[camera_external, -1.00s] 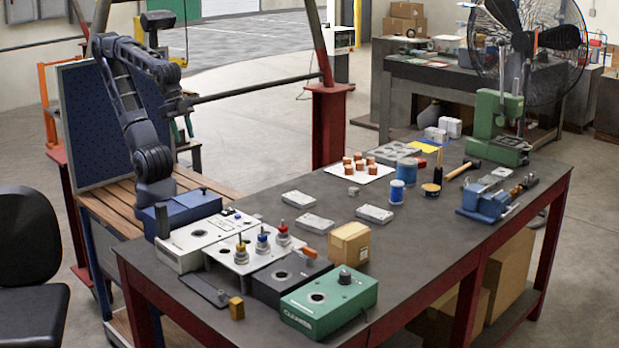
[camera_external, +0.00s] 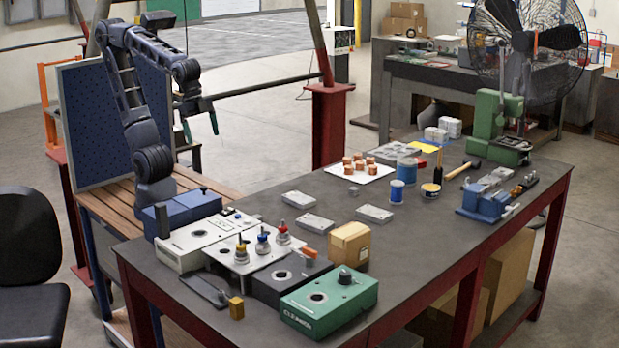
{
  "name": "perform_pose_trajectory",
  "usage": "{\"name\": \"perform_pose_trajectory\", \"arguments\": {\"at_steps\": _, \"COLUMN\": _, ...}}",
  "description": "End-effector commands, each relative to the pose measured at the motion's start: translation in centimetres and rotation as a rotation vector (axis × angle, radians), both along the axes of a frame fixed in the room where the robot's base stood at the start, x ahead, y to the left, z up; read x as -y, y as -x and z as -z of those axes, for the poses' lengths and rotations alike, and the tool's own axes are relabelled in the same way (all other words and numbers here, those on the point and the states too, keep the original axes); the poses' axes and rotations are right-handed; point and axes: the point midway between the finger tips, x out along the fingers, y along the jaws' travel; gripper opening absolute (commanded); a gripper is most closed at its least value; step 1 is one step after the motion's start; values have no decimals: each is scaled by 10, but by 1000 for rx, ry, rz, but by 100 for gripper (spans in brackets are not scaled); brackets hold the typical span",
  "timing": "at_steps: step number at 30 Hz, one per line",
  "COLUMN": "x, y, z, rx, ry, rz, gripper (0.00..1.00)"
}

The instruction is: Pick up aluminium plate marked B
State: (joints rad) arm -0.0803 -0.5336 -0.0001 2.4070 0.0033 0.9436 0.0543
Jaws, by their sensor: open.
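Three flat grey metal plates lie on the dark bench top: one at the back left (camera_external: 299,199), one at the front (camera_external: 315,222) and one at the right (camera_external: 375,213). Their markings are too small to read, so I cannot tell which is B. My gripper (camera_external: 200,126) is open and empty. It hangs in the air at the left, well above the bench and apart from the plates. Its fingers point down.
Machine boxes with knobs, including a green box (camera_external: 329,302), fill the bench's front left. A cardboard box (camera_external: 349,244) stands near the plates. A white sheet with copper pieces (camera_external: 378,175), blue tins (camera_external: 397,190) and a blue vise (camera_external: 485,203) lie farther right.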

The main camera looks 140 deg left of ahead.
Motion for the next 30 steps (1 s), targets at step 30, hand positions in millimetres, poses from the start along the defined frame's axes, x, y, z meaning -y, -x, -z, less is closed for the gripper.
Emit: {"name": "perform_pose_trajectory", "arguments": {"at_steps": 30, "x": -152, "y": -225, "z": 94, "rx": -233, "ry": 8, "rz": -67, "gripper": 89}}
